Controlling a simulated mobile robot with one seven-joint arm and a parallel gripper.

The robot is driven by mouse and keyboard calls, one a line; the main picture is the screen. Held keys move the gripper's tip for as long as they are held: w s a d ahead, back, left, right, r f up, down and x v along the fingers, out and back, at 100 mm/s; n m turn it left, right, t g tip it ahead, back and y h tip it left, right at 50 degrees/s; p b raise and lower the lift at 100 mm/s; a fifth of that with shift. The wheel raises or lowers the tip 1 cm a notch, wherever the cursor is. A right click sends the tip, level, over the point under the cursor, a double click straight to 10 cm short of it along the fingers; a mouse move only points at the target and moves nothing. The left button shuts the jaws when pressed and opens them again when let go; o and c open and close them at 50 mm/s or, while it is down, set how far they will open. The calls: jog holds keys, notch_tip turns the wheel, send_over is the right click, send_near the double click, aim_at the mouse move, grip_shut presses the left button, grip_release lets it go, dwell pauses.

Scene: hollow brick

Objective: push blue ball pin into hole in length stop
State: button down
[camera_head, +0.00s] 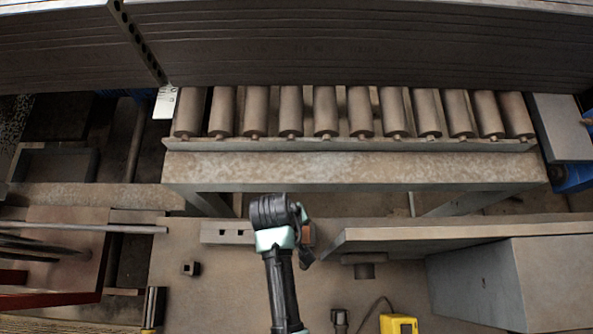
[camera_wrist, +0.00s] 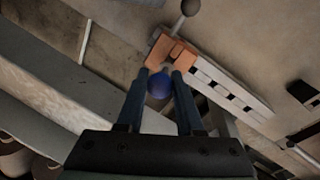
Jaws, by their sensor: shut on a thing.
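In the wrist view my gripper (camera_wrist: 162,76) has its two fingers on either side of a blue ball pin (camera_wrist: 160,86) and is shut on it. The ball shows between the fingers, and its pin end is hard to make out. An orange block (camera_wrist: 168,48) lies just beyond the fingertips, at the end of a pale grey bar (camera_wrist: 232,91) with several dark holes, which looks like the length stop. I cannot tell whether the pin touches the block. In the head view the bar (camera_head: 226,232) shows left of my wrist, which hides its middle and my fingertips.
A row of grey rollers (camera_head: 358,112) stands behind on a metal frame. A slanted plate (camera_head: 450,236) and a large grey box (camera_head: 505,285) stand to the right. A small dark block (camera_head: 190,268) and a yellow device (camera_head: 398,323) are on the worktop (camera_head: 225,290).

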jog(key=shift+f+b, duration=0.85)
jog(key=shift+f, duration=0.45)
dwell(0.4)
jog(key=shift+c, duration=2.3)
grip_release()
notch_tip(320, 180, up, 13)
jog(key=s+a+b, duration=0.1)
jog(key=a, duration=0.1)
jog(key=shift+f, duration=0.15)
jog(key=shift+a, duration=0.1)
